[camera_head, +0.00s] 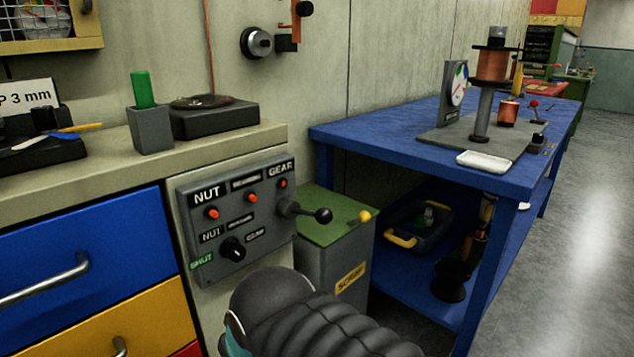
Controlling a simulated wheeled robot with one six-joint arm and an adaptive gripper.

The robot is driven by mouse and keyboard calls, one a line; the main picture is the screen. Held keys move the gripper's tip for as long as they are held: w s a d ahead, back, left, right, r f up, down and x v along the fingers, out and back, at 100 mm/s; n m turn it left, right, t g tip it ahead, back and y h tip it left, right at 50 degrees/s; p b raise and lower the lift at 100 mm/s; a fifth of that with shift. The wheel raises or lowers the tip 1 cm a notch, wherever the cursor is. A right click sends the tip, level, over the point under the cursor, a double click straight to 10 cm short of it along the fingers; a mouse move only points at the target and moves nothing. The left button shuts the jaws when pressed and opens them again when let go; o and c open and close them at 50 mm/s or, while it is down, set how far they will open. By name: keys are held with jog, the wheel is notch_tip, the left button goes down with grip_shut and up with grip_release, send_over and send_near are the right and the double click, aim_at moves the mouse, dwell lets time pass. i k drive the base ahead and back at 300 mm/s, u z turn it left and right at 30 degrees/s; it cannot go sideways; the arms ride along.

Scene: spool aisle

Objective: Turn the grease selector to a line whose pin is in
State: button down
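A dark grey panel (262,222) is fixed to the end of the bench front. Its top row has the labels NUT, one I cannot read, and GEAR. Below them are three red pins: left (212,213), middle (250,197) and right (283,184). The right pin looks smaller; I cannot tell surely which are in. A black selector knob (232,248) sits lower, with a green SHUT label (202,259) at its left and small labels around it. Its pointing direction is unclear. A black-balled lever (322,215) sticks out at right. My gripper is not in view; a dark part of my arm shows below.
A grey-green SCRAP bin (345,278) with a yellow knob stands right of the panel. Drawers (85,262) are at left. A blue bench (385,130) with a spool stand is at right, a blue tub (428,237) beneath it. Floor is clear far right.

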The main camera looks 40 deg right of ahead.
aim_at(231, 248)
jog(key=z, duration=0.8)
jog(key=i, duration=0.5)
jog(key=z, duration=0.8)
jog(key=k, duration=1.45)
jog(key=u, duration=0.6)
